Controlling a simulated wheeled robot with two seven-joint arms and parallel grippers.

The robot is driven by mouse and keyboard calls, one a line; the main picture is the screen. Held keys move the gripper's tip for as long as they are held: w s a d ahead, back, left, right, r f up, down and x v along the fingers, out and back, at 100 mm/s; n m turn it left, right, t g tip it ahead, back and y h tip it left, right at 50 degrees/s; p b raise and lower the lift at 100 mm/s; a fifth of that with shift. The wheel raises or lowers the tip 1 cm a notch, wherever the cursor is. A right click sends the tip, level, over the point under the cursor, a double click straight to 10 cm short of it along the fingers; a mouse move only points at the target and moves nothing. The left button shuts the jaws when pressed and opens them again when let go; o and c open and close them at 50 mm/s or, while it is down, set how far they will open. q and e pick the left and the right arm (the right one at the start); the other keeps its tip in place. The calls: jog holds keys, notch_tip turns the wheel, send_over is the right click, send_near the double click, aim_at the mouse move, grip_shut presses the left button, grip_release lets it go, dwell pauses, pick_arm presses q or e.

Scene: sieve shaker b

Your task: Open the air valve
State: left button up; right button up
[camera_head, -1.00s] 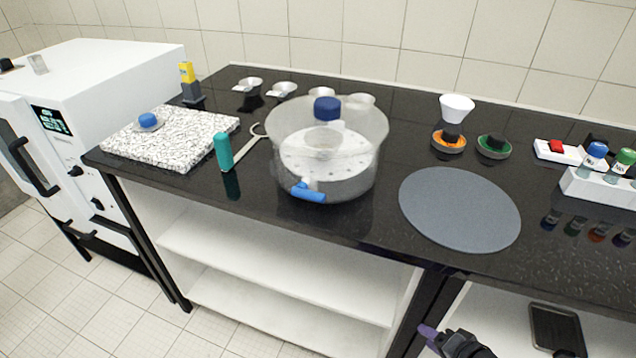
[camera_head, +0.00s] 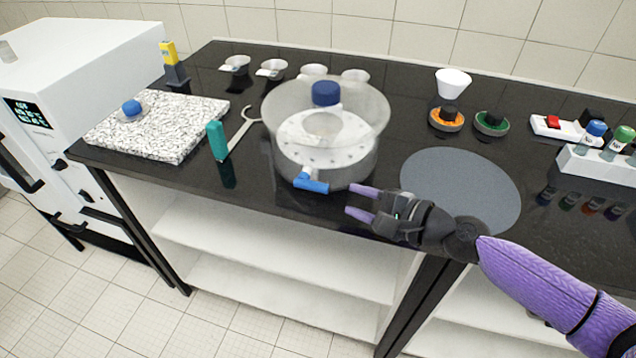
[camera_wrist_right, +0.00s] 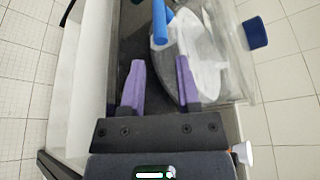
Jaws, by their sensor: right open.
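The air valve is a blue handle (camera_head: 311,181) low on the front of a clear desiccator (camera_head: 372,120) with a blue knob on its lid. The handle points toward the lower right in the head view. My right gripper (camera_head: 356,202) is open and empty, just to the right of the handle and apart from it. In the right wrist view, the purple fingers (camera_wrist_right: 160,85) are spread, and the blue handle (camera_wrist_right: 162,25) lies beyond them, roughly between their lines. The desiccator also shows there at the upper right. My left gripper is not in view.
A grey round mat (camera_head: 462,190) lies to the right of the desiccator. A teal-handled tool (camera_head: 217,141) lies to its left, near a speckled slab (camera_head: 160,130). Small bowls stand behind. The counter's front edge (camera_head: 250,205) runs close below the valve.

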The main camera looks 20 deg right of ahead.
aim_at(326, 190)
jog(key=x, duration=0.8)
jog(key=shift+w+a, duration=0.15)
jog(key=shift+w, duration=0.1)
grip_shut()
